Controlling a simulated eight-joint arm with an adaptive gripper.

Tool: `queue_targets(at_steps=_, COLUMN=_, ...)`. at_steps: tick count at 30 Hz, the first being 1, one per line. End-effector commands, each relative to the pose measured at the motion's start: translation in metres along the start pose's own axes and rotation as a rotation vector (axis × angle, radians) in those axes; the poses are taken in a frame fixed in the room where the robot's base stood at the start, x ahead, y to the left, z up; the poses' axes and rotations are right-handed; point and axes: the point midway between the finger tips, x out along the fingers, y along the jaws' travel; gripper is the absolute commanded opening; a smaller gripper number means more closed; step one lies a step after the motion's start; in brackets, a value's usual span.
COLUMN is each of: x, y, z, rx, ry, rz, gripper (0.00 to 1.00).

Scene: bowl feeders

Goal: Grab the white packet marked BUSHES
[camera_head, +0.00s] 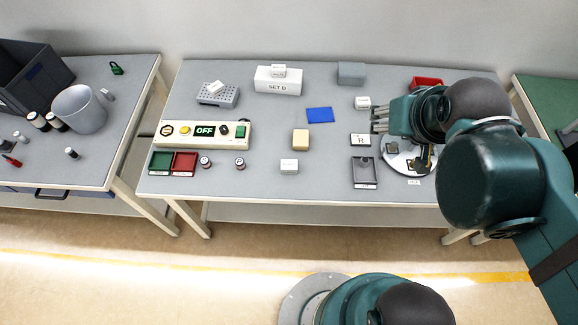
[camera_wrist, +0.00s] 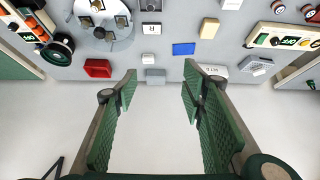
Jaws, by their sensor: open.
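Several small white packets show, and their print is too small to read, so I cannot tell which is marked BUSHES. One white packet (camera_head: 289,167) lies at the front middle of the table. Another white packet (camera_head: 362,103) lies right of the blue sheet, close to my gripper; it also shows in the wrist view (camera_wrist: 148,58).
A tan block (camera_head: 300,140), an R plate (camera_head: 360,140), a grey tray (camera_head: 365,184) and a control panel (camera_head: 234,141) lie forward.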

Motion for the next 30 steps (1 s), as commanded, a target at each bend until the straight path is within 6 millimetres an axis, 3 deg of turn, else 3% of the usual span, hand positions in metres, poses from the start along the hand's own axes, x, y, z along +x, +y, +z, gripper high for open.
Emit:
queue_targets(at_steps=20, x=0.003, y=-0.002, z=-0.001, rx=0.015, ry=-0.006, rz=-0.003, gripper=0.44)
queue_targets(at_steps=30, x=0.026, y=-0.021, z=-0.005, rx=0.161, ry=-0.066, rz=-0.021, gripper=0.44)
